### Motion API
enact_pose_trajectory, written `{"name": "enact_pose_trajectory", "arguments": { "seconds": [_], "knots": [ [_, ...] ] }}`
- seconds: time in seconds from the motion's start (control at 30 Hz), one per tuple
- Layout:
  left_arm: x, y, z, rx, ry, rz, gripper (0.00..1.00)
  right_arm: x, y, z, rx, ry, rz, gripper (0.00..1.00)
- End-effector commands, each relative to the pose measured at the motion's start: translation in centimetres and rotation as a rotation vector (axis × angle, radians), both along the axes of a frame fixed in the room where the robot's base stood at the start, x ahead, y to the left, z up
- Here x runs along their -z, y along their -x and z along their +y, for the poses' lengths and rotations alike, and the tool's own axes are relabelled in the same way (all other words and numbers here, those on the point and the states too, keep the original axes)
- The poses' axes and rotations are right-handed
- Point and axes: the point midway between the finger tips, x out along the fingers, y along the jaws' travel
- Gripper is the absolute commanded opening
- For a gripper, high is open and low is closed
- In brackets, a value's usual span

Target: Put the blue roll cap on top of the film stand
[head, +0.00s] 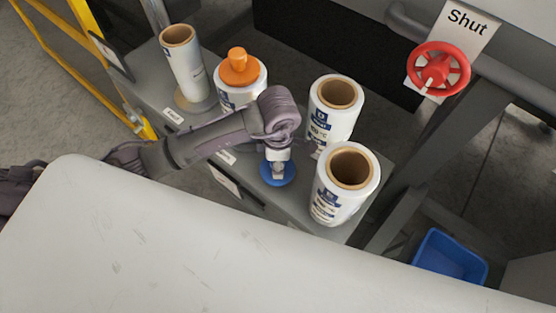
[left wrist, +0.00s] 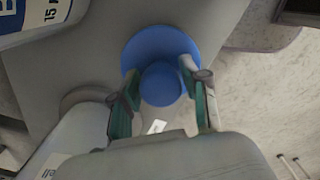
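The blue roll cap (head: 290,178) is a wide disc with a round knob. It lies knob up on the grey shelf, and it also shows in the left wrist view (left wrist: 160,48). My left gripper (head: 278,172) reaches down over it. In the left wrist view its two fingers (left wrist: 161,85) stand apart on either side of the knob; a firm grip is not visible. A thin film roll (head: 188,65) stands on a round base at the shelf's far left, perhaps the film stand. My right gripper is not in view.
Two white rolls (head: 336,100) (head: 343,205) with open brown cores stand right of the cap. A roll with an orange cap (head: 240,68) stands behind my left arm. A white panel (head: 160,240) fills the foreground. A red handwheel (head: 438,70) and blue bin (head: 450,258) are at right.

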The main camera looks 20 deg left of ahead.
Motion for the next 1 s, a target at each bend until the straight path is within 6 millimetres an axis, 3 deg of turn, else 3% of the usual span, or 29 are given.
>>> {"name": "enact_pose_trajectory", "arguments": {
  "seconds": [0.07,0.47,1.0],
  "knots": [
    [0.0,0.0,0.0,0.0,0.0,0.0,0.62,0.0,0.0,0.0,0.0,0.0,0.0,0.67],
    [-0.8,0.0,0.0,0.0,0.0,-0.001,0.62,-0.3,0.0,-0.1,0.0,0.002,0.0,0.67],
    [-11.1,-0.1,0.0,0.001,-0.001,-0.004,0.62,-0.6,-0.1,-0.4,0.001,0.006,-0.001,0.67]
  ]
}}
